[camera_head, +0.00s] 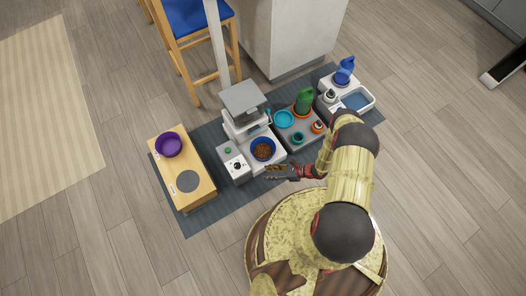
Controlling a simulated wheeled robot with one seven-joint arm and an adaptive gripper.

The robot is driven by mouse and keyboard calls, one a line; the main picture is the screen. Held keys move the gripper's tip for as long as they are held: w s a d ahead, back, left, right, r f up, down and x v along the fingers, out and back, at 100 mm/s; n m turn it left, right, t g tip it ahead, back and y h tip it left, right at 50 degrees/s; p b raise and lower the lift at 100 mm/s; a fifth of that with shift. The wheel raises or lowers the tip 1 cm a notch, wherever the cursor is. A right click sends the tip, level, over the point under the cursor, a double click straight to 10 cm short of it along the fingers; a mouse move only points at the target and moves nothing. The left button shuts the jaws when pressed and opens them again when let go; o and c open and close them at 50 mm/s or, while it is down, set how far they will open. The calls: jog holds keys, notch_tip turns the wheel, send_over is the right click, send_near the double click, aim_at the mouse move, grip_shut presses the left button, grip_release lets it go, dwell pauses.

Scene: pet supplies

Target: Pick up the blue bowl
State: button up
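A dark blue bowl (271,157) filled with brown kibble sits on the light grey tray of a feeder (242,122) near the middle of the view. My gripper (267,172) is just below the bowl in the picture, its fingers pointing left. The fingers look spread, with nothing visible between them. The gripper looks apart from the bowl, though its height is hard to judge from here.
A purple bowl (168,145) stands on a wooden stand (199,186) at left. A grey tray (309,143) at right holds a cyan bowl (284,119), a green bottle (304,98) and small items. A blue jug (345,69) stands beyond. A chair (205,57) is behind.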

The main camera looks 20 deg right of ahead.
notch_tip(320, 180, down, 8)
jog(key=w+d+m+t+h, duration=0.1)
jog(key=m+t+h, duration=0.1)
jog(key=m+t, duration=0.15)
jog(key=m+t+h, duration=0.4)
jog(key=m, duration=0.1)
send_near(274, 147)
jog(key=w+a+r, duration=0.1)
jog(key=w, duration=0.1)
jog(key=b+x, duration=0.3)
jog(key=x, duration=0.4)
grip_shut()
jog(key=shift+s, duration=0.1)
